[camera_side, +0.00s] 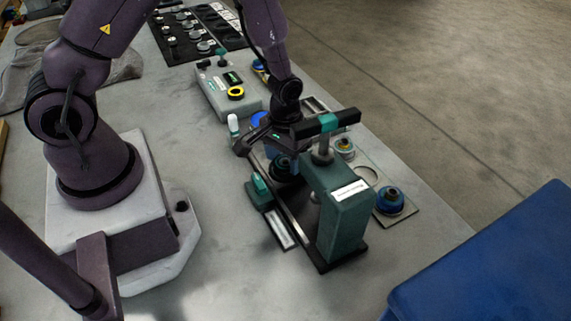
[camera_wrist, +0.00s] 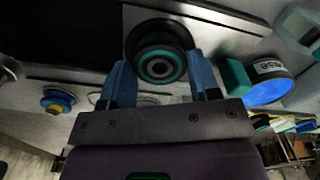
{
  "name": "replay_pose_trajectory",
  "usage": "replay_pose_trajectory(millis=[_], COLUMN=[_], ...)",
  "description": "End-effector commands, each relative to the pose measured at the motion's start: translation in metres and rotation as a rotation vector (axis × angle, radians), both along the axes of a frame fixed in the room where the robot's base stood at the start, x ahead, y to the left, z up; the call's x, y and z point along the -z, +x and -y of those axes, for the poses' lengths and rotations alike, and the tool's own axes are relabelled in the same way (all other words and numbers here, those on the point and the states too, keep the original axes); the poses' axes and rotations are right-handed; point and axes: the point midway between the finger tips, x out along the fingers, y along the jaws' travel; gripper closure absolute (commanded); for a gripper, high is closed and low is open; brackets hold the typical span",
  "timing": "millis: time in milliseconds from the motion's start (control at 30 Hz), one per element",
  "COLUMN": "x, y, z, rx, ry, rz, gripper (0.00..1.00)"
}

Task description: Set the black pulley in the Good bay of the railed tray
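The black pulley (camera_wrist: 160,62) has a teal ring around its centre and shows ahead of my fingertips in the wrist view. In the side view the black pulley (camera_side: 284,166) is low beside the green press, partly hidden. My gripper (camera_wrist: 158,62) has its two blue fingers apart, one on each side of the pulley's near part. I cannot tell whether they touch it. In the side view my gripper (camera_side: 266,143) is above and close to the pulley, its fingertips hard to make out. The railed tray and its Good bay cannot be told with certainty.
The green press (camera_side: 343,215) stands right in front of my gripper, its dark arm reaching over. A grey plate (camera_side: 408,212) behind it holds a blue pulley (camera_side: 390,199) and a gold-centred one (camera_side: 345,147). A grey box with a yellow ring (camera_side: 236,93) stands beyond.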

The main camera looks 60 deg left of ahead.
Motion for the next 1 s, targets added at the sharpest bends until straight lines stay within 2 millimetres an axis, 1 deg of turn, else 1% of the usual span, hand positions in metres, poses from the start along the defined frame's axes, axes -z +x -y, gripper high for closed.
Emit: replay_pose_trajectory(millis=[67,100,233,800,1000], x=[0.0,-0.001,-0.004,-0.038,-0.045], y=[0.0,0.0,0.001,0.001,0.0], z=[0.0,0.0,0.0,0.0,0.0], rx=[0.0,0.0,0.0,0.0,0.0], ry=[0.0,0.0,0.0,0.0,0.001], rz=[0.0,0.001,0.002,0.003,0.002], gripper=[0.67,0.71,0.71,0.71,0.71])
